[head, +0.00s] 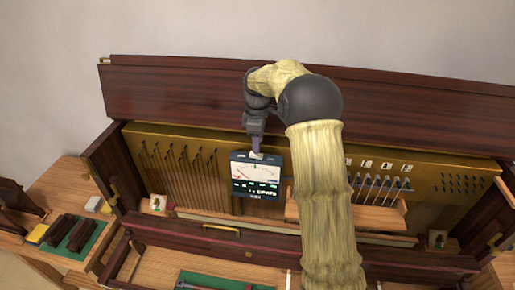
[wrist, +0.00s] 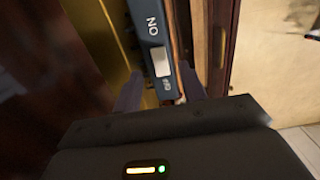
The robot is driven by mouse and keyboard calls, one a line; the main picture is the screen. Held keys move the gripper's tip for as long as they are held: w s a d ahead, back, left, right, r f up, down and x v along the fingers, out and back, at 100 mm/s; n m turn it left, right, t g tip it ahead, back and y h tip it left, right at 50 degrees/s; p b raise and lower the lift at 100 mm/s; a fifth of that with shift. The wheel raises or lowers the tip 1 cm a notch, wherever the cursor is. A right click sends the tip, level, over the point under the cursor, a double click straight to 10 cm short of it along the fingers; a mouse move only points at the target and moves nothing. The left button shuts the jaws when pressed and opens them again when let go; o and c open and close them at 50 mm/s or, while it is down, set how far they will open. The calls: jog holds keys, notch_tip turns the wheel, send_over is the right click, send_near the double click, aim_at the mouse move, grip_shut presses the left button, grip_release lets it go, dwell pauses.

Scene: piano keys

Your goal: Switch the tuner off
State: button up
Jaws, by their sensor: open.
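The tuner (head: 256,172) is a dark blue box with a pale needle dial and lit green and white markings below it. It stands upright in front of the piano's gold plate. In the wrist view its narrow top side (wrist: 150,25) carries a white switch (wrist: 160,62) between the label ON and a second, smaller label, apparently OFF. My gripper (head: 256,150) is above the tuner's top edge, pointing down. In the wrist view my gripper (wrist: 159,72) is open, with one finger on each side of the switch end. Whether they touch the tuner is unclear.
The opened piano case has a dark wooden back panel (head: 400,105) and a gold plate (head: 205,140). A wooden rack (head: 375,208) with several tools is right of the tuner, partly behind my arm.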

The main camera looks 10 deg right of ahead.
jog(key=shift+f+p, duration=0.4)
jog(key=shift+f, duration=1.7)
grip_shut()
jog(key=shift+w+a+r+g+h+p, duration=0.15)
jog(key=shift+a+g+h+p, duration=0.25)
jog(key=shift+h+p, duration=0.55)
jog(key=shift+w+a+g+h+p, duration=0.1)
jog(key=shift+g+h+p, duration=0.3)
jog(key=shift+h+p, duration=0.6)
grip_release()
jog(key=b+v, duration=0.2)
jog(key=v, duration=1.5)
